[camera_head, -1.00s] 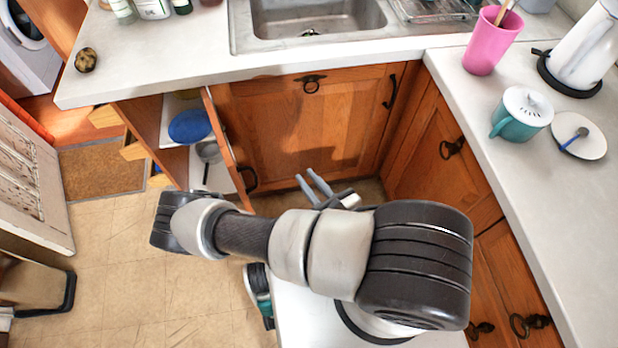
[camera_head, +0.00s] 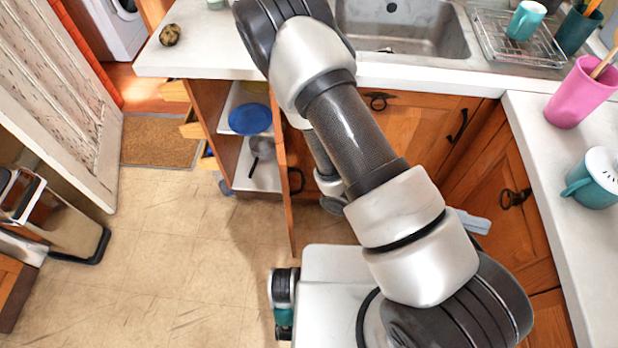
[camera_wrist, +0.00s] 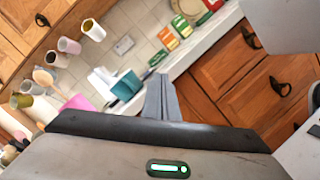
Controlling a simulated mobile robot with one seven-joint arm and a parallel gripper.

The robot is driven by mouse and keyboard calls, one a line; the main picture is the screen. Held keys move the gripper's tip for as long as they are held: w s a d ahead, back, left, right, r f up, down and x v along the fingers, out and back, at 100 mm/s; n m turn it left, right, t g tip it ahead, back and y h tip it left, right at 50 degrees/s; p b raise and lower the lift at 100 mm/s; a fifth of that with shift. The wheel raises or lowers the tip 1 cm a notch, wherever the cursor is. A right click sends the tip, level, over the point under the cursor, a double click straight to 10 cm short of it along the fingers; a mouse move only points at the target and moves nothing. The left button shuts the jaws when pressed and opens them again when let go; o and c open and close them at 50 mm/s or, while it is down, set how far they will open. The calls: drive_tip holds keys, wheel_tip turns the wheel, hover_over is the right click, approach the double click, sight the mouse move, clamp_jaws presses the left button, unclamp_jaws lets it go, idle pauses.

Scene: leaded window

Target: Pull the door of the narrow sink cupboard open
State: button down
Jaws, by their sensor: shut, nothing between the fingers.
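The narrow sink cupboard (camera_head: 230,150) stands open at the left of the sink run, its shelves showing. Its wooden door (camera_head: 289,205) sticks out into the room, seen nearly edge-on, with a dark handle (camera_head: 296,180) on its right-hand face. My arm crosses in front of the counter and hides part of the area right of the door. My gripper (camera_head: 478,222) shows only partly behind my arm, near the right-hand cupboards and well right of the door. In the wrist view my gripper (camera_wrist: 162,98) is shut and empty, pointing towards the right-hand counter.
A blue dish (camera_head: 250,119) and a pan (camera_head: 262,150) are inside the cupboard. A wider closed sink door (camera_head: 420,115) and right-hand cupboard (camera_head: 510,195) flank the corner. A pink cup (camera_head: 580,92) stands on the counter. Floor (camera_head: 180,250) left of the door is clear.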

drive_tip(key=s+a+f+m+g+y, duration=0.3)
drive_tip(key=m+g+y, duration=0.1)
drive_tip(key=m+y, duration=0.1)
drive_tip(key=m+t+y+b, duration=0.2)
drive_tip(key=m+t+y, duration=0.6)
drive_tip(key=m+y, duration=0.85)
hover_over(303, 177)
drive_tip(key=s+d, duration=0.1)
drive_tip(key=d, duration=0.6)
drive_tip(key=n+y, duration=0.1)
drive_tip(key=a+b+x, duration=0.1)
drive_tip(key=x, duration=0.3)
drive_tip(key=b+x, duration=0.1)
drive_tip(key=x, duration=0.2)
drive_tip(key=a+r+b+x, duration=0.1)
drive_tip(key=x, duration=0.3)
drive_tip(key=shift+s+a+f, duration=0.2)
drive_tip(key=shift+a+f, duration=0.15)
drive_tip(key=shift+a, duration=0.15)
drive_tip(key=shift+s+a, duration=0.1)
drive_tip(key=shift+a, duration=0.45)
